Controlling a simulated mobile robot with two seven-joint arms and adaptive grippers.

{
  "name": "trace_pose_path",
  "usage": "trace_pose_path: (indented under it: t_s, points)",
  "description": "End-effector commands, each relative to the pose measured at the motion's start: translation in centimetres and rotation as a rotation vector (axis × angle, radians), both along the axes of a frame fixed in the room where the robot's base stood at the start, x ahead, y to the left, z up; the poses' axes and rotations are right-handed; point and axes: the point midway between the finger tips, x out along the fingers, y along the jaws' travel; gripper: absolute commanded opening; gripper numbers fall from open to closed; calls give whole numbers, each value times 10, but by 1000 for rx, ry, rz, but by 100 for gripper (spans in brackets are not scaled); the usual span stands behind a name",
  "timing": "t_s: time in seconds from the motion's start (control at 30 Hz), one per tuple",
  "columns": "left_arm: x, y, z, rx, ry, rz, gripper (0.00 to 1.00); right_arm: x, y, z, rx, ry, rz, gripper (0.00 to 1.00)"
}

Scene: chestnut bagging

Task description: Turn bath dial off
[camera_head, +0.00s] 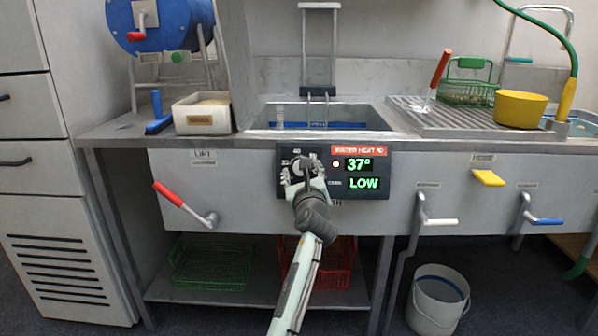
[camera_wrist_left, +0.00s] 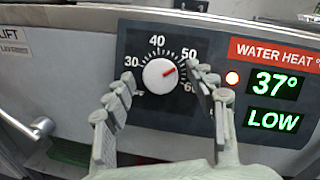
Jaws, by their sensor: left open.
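The bath dial (camera_wrist_left: 158,74) is a round white knob on a black panel (camera_wrist_left: 140,115), with a scale marked from 30 to 60. Its red pointer is turned to the upper right, toward the 50 side. My left gripper (camera_head: 304,178) is in front of the dial and mostly hides it in the head view. In the left wrist view the left gripper (camera_wrist_left: 163,84) is open, one finger on each side of the dial, with gaps showing. The display (camera_wrist_left: 274,100) reads 37° and LOW, and a light (camera_wrist_left: 232,78) beside it is lit. My right gripper is not in view.
The panel is on the front of a metal sink counter (camera_head: 240,165). A red-handled lever (camera_head: 170,195) is to the left. A yellow pedal-like handle (camera_head: 487,178) and white and blue levers (camera_head: 440,222) are to the right. A bucket (camera_head: 438,298) stands on the floor.

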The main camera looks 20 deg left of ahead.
Motion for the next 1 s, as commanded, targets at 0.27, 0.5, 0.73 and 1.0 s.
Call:
trace_pose_path:
  t_s: [0.27,0.5,0.73,1.0]
  points:
    - [0,-1,0,0,0,0,56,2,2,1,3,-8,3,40]
    - [0,-1,0,0,0,0,34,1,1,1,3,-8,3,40]
    - [0,-1,0,0,0,0,6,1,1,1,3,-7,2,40]
    - [0,-1,0,-26,-7,9,6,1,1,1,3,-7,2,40]
